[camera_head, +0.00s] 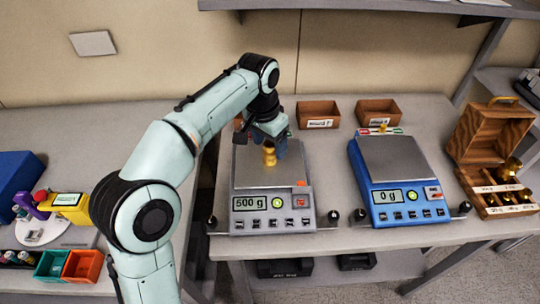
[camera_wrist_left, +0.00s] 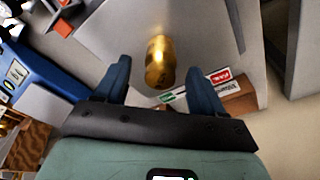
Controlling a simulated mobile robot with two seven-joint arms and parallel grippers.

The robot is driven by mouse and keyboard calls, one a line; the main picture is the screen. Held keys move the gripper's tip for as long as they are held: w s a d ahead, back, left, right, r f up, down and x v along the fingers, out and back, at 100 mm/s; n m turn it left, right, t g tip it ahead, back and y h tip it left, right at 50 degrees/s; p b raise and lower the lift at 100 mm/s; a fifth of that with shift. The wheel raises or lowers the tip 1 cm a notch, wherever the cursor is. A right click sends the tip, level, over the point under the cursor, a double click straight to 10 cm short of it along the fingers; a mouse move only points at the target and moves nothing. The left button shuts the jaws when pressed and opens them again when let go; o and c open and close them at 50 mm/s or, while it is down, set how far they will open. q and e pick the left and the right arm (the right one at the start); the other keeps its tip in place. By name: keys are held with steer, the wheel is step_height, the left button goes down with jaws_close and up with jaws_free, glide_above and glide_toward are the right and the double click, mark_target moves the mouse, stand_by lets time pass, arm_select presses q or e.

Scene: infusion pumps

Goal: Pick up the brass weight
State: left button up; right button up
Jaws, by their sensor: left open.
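The brass weight (camera_head: 269,155) stands on the pan of the grey scale (camera_head: 243,178), whose display reads 500 g. It also shows in the left wrist view (camera_wrist_left: 159,62), near the top middle. My left gripper (camera_head: 264,140) is over the pan at the weight, its fingers open. In the left wrist view my left gripper (camera_wrist_left: 160,80) has one dark blue finger on each side of the weight, with gaps between. I cannot tell how far the fingers reach down around it. My right gripper is not in view.
A blue scale (camera_head: 378,215) reading 0 g stands to the right. An open wooden case (camera_head: 482,145) with brass weights is at the far right. A yellow device (camera_head: 68,207) and small coloured boxes are at the left.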

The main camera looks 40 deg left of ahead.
arm_select(q)
steer(key=shift+f, duration=0.75)
steer(key=c, duration=1.3)
steer(key=shift+w+r, duration=0.1)
